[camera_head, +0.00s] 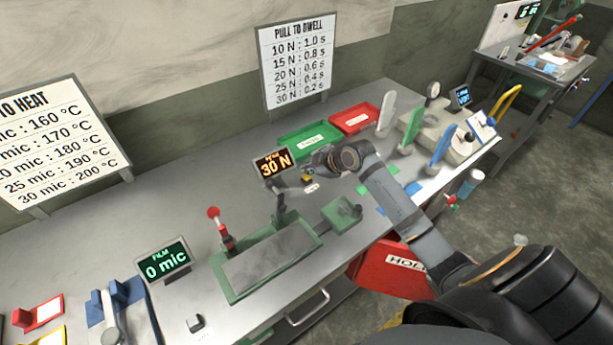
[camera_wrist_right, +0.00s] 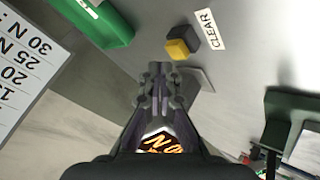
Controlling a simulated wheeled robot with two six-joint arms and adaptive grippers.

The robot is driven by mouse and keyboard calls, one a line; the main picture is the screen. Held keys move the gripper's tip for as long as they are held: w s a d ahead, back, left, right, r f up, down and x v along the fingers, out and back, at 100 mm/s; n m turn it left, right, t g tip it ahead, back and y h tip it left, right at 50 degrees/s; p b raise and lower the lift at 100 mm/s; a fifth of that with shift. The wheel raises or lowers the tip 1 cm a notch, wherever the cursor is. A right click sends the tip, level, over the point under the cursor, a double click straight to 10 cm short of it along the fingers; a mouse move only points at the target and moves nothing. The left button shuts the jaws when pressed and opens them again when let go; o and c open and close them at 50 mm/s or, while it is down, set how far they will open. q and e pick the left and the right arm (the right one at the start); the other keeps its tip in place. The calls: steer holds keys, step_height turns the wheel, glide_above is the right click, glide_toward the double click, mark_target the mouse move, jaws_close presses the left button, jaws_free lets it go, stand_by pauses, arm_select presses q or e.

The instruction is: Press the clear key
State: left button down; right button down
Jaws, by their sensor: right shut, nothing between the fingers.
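The clear key is a small yellow button (camera_wrist_right: 177,49) on a dark block, beside a white label reading CLEAR (camera_wrist_right: 211,29). My right gripper (camera_wrist_right: 157,76) is shut and empty. In the wrist view its fingertips are apart from the key, which lies beyond them, slightly to the right. In the head view the right gripper (camera_head: 318,158) is close above the key; its fingertips are hard to make out. My left gripper is not in view.
A green tray (camera_head: 308,139) and a red tray (camera_head: 354,119) stand behind the gripper. A green-framed press (camera_head: 268,262) with a red-knobbed lever (camera_head: 214,213) is at the front left. A white upright board (camera_head: 297,60) stands at the back.

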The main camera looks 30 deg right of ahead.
mark_target(308, 177)
steer(key=shift+f, duration=0.4)
steer(key=shift+f+b, duration=0.5)
stand_by(0.7)
stand_by(0.3)
steer(key=shift+r+p, duration=0.85)
steer(key=shift+r, duration=0.1)
step_height(308, 177, up, 5)
steer(key=p, duration=0.4)
